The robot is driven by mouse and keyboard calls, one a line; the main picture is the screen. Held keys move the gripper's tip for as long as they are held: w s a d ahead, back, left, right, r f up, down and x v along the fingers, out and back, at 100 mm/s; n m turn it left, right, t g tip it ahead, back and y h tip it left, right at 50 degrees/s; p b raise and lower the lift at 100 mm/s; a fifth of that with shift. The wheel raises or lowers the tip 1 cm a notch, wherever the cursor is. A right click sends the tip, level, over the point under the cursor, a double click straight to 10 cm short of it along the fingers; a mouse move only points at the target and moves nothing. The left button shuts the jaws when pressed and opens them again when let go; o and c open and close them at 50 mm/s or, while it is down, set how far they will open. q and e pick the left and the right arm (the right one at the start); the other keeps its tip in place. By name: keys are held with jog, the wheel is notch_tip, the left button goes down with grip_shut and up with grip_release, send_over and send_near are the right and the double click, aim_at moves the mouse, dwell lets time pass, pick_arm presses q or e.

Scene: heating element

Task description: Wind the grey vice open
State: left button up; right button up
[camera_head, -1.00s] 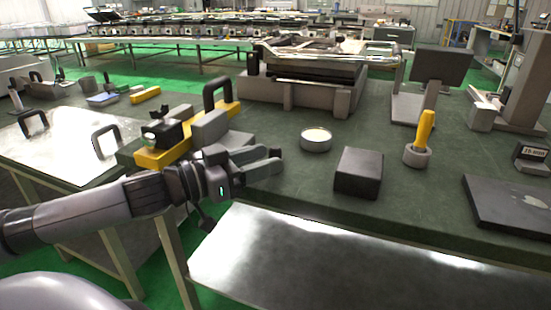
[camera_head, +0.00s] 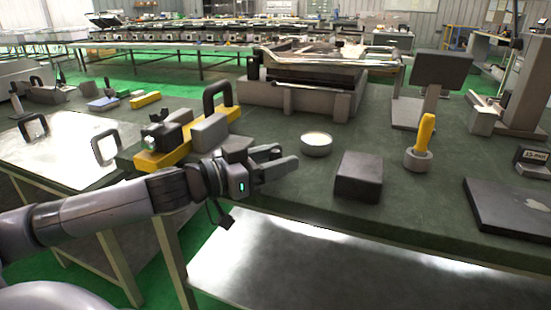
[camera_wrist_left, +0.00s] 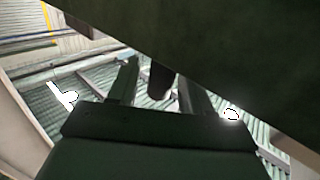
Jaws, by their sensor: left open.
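Grey blocks (camera_head: 210,132) stand by a yellow bar at the table's left front; I take them for the grey vice, but cannot make out its jaws or screw clearly. My left gripper (camera_head: 284,161) is open at the table's front edge, just right of these blocks, with its fingers pointing right. A darker grey block (camera_head: 237,147) shows directly behind its wrist. In the left wrist view the two fingers (camera_wrist_left: 156,74) are apart, with a dark rounded piece (camera_wrist_left: 160,82) showing between them; I cannot tell whether it is touched. My right gripper is out of view.
A dark block (camera_head: 359,177) and a round pale-topped tin (camera_head: 316,144) stand right of the gripper. A yellow-handled tool (camera_head: 424,132) stands in a grey holder. A black arched handle (camera_head: 217,92) rises behind the blocks. A shiny lower shelf (camera_head: 300,265) lies below the table edge.

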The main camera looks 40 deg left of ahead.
pick_arm(q)
grip_shut()
jog(key=shift+d+r+n+y+p, duration=0.15)
jog(key=shift+n+y+p, duration=0.25)
jog(key=shift+y, duration=0.1)
